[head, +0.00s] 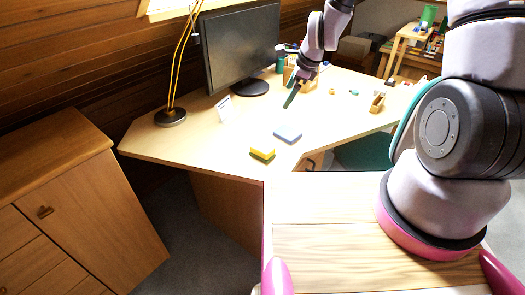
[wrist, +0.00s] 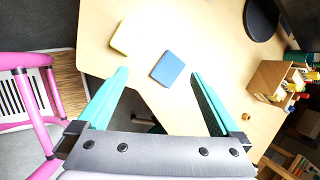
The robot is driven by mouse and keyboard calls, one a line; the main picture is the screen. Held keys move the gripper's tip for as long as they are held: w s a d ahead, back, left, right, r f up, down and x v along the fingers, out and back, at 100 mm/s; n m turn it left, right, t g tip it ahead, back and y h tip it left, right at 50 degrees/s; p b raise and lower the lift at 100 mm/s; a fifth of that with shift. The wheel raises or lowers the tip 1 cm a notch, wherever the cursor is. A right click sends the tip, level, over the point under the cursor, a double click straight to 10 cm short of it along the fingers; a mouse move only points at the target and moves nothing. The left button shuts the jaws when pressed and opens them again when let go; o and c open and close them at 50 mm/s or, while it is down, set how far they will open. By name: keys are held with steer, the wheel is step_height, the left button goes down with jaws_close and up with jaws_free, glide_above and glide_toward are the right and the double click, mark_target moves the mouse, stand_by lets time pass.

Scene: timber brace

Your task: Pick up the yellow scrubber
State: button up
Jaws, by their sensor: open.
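The yellow scrubber (head: 262,153) lies on the desk near its front edge. In the wrist view it (wrist: 121,37) shows at the upper left, close to the desk edge and outside the span of the fingers. A blue scrubber (head: 287,134) lies beside it, a little to the right and farther back. In the wrist view the blue one (wrist: 167,68) is between and beyond the fingertips. My gripper (head: 291,98) is above the desk, up and to the right of the yellow scrubber. In the wrist view my gripper (wrist: 160,75) is open and empty, with teal fingers spread apart.
The desk (head: 190,140) also holds a monitor (head: 241,48), a yellow lamp (head: 171,115), a small white card (head: 223,108) and a wooden organizer (wrist: 272,83). A wooden cabinet (head: 90,200) stands at the left. Bare desk surrounds both scrubbers.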

steer(key=s+a+f+m+g, duration=0.1)
steer(key=s+a+f+m, duration=0.15)
steer(key=f, duration=0.35)
steer(key=s+a+f+m, duration=0.1)
steer(key=a+f+m, duration=0.15)
steer(key=f, duration=0.35)
glide_above(262, 146)
steer(key=s+d, duration=0.1)
steer(key=d, duration=0.2)
steer(key=shift+m, duration=0.4)
steer(key=f, duration=0.4)
steer(key=shift+s+a+f, duration=0.1)
steer(key=shift+a+f, duration=0.15)
steer(key=shift+a+x, duration=0.15)
steer(key=shift+x, duration=1.45)
steer(key=shift+a+x, duration=0.2)
steer(key=shift+x, duration=1.35)
steer(key=shift+s, duration=0.1)
steer(key=c, duration=1.3)
steer(key=shift+r, duration=0.15)
